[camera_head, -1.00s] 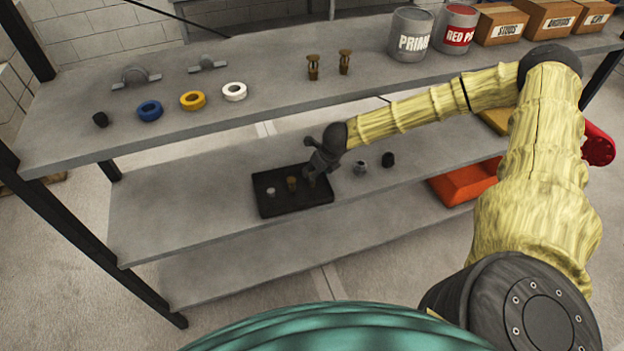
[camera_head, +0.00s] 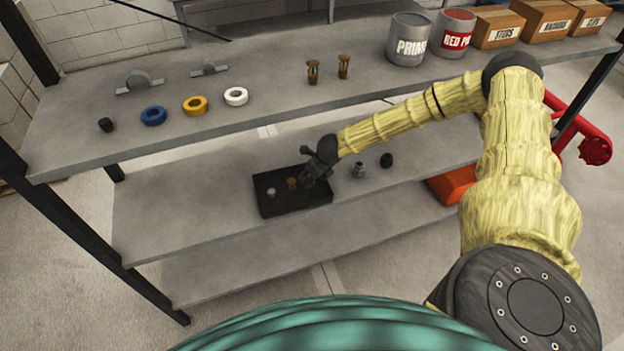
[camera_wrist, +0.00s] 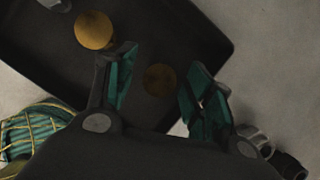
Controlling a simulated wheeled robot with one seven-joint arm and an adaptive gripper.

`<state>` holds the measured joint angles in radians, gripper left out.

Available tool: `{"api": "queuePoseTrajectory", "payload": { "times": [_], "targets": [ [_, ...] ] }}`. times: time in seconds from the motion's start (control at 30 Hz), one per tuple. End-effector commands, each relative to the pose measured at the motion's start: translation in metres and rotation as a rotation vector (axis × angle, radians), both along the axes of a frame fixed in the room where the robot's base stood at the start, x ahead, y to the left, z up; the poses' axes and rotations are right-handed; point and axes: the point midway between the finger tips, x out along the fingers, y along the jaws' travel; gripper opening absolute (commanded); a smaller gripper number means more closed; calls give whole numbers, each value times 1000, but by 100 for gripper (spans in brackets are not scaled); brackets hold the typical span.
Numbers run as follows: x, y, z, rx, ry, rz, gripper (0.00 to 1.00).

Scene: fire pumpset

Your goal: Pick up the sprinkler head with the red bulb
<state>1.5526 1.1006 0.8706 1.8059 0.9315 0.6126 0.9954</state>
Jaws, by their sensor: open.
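Two brass sprinkler heads stand on the top shelf, a left one (camera_head: 313,70) and a right one (camera_head: 344,66). A black tray (camera_head: 270,207) lies on the middle shelf with a brass piece (camera_head: 291,183) in it. My gripper (camera_head: 308,181) is over the tray's right part. In the wrist view, my open gripper (camera_wrist: 158,92) has a dim round brass top (camera_wrist: 159,79) between its fingers, with a gap on both sides. A brighter brass disc (camera_wrist: 94,30) is beyond the left finger. Bulb colours cannot be told; my gripper hides the tray's right part in the head view.
A small grey piece (camera_head: 271,192) sits in the tray's left. Right of the tray stand a grey fitting (camera_head: 358,170) and a black one (camera_head: 386,160). The top shelf (camera_head: 240,125) overhangs behind, carrying tape rolls, cans and boxes. The middle shelf's left is clear.

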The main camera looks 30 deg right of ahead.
Motion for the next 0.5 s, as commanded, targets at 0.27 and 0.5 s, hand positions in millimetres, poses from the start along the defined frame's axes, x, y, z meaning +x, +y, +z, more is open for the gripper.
{"api": "queuePoseTrajectory", "payload": {
  "times": [0.27, 0.5],
  "targets": [
    [3, 1, -7, 0, 0, 0, 53],
    [3, 0, -7, 0, 0, 0, 38]
  ]
}}
